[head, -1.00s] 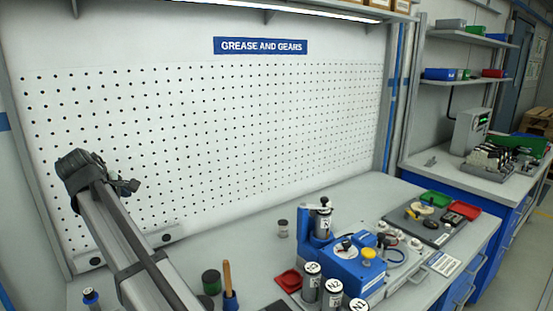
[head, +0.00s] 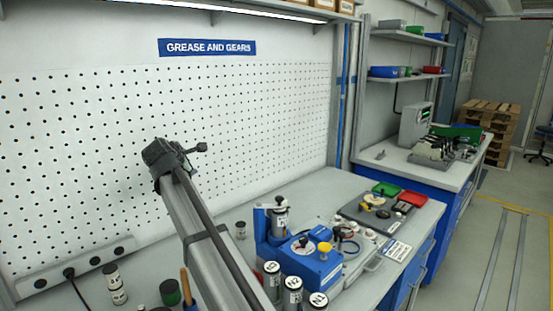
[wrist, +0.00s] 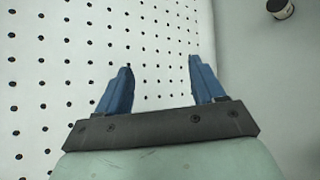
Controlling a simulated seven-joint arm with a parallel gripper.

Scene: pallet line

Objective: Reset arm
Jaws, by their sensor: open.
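My gripper (wrist: 160,66) shows in the wrist view with its two blue fingers spread apart and nothing between them. The fingers point toward the white pegboard (wrist: 70,45); how far off it is I cannot tell. In the head view my grey arm rises from the bottom middle in front of the pegboard (head: 90,150). The fingers cannot be made out in the head view.
On the bench (head: 340,185) stand a blue fixture (head: 318,268), several labelled canisters (head: 292,290), a small jar (head: 241,230), a stacked canister (head: 115,285) and a dark tray (head: 358,212) with green and red bins. A small canister (wrist: 281,8) shows at the wrist view's top right.

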